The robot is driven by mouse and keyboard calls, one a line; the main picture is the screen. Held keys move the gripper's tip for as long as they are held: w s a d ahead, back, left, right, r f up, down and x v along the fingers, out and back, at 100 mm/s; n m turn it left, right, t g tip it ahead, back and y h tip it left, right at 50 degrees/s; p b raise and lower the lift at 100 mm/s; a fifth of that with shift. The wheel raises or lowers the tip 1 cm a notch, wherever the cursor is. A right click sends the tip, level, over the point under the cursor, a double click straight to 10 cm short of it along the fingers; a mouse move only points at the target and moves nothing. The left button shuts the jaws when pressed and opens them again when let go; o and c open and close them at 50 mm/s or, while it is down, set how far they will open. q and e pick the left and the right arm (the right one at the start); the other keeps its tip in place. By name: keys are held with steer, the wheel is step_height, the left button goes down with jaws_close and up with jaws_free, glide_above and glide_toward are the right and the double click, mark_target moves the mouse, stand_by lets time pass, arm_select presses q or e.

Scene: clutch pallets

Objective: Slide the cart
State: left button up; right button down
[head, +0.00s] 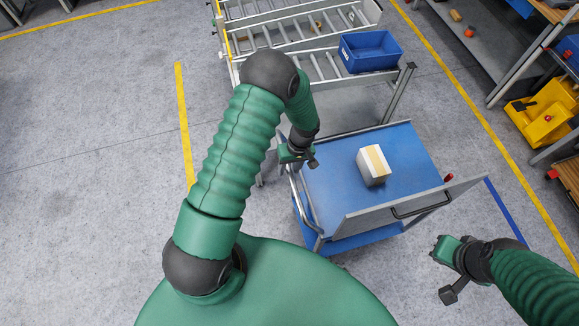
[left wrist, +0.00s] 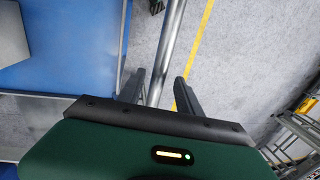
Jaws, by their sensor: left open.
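The cart (head: 330,178) has a blue top, grey rims and a blue lower shelf. A bent metal tube handle (head: 308,207) runs along its left side. My left gripper (head: 297,158) is at the far end of that handle. In the left wrist view the tube (left wrist: 165,55) passes between the two fingers of my left gripper (left wrist: 158,90), which stand open on either side of it. My right gripper (head: 438,250) hangs in the air right of the cart's near corner, apart from it; its finger gap is too small to make out.
A white box with a tan strip (head: 373,166) sits on the cart top. A roller conveyor (head: 290,40) with a blue bin (head: 370,52) stands just behind the cart. Shelving with a yellow bin (head: 545,115) is at the right. The floor (head: 90,150) to the left is clear.

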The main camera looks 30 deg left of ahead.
arm_select(q)
steer(key=shift+w+f, duration=0.15)
steer(key=shift+w, duration=0.05)
steer(key=c, duration=0.4)
jaws_close()
stand_by(0.7)
